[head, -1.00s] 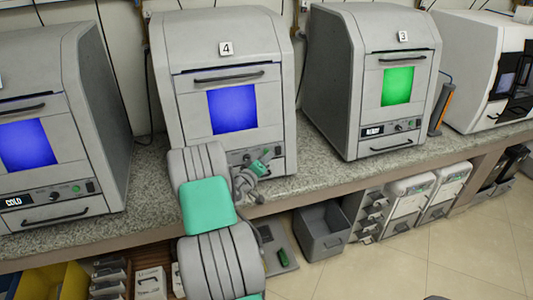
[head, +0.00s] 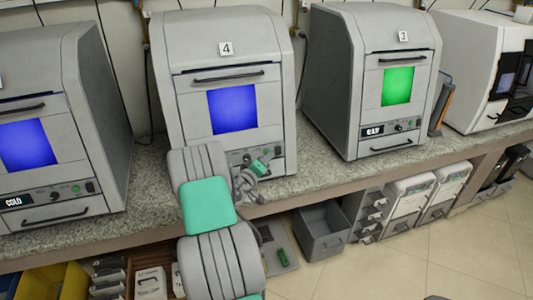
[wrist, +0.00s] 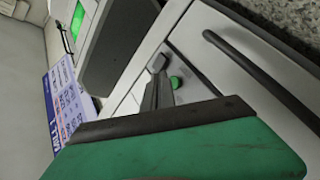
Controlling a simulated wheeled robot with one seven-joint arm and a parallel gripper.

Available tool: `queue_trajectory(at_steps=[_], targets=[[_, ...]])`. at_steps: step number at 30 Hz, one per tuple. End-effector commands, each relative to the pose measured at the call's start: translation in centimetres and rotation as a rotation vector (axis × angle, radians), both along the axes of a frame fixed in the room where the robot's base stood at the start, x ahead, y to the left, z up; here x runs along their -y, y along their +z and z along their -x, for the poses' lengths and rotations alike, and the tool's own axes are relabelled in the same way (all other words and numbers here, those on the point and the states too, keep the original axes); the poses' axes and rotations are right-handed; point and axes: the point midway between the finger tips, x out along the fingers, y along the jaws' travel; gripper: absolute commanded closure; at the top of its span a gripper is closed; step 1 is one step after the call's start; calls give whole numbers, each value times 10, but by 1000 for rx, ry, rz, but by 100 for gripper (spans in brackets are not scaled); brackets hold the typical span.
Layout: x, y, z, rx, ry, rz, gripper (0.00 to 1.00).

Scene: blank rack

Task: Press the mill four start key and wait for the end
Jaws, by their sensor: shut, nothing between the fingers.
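Mill four (head: 226,85) is the grey cabinet with a "4" label and a blue window, on the counter in the head view. My gripper (head: 260,166) is in front of its lower control panel, and my arm hides part of that panel and its display. In the wrist view, my gripper (wrist: 156,64) is shut and empty, with its thin fingertips at the panel. A round green key (wrist: 176,83) shows right beside the fingertips. I cannot tell whether they touch it.
Mill three (head: 375,80), with a green window, stands to the right. Another mill (head: 25,143) with a blue window and a "COLD" display stands at the left. A dark drawer handle (wrist: 230,52) lies close to my fingertips. A grey bin (head: 323,230) sits below the counter.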

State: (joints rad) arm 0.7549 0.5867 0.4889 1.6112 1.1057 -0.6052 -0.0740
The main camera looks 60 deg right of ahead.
Motion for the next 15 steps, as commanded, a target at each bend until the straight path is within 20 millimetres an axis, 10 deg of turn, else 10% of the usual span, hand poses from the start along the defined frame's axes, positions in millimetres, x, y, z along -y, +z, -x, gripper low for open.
queue_trajectory(at_steps=[15], targets=[[6,-2,-6,0,0,0,100]])
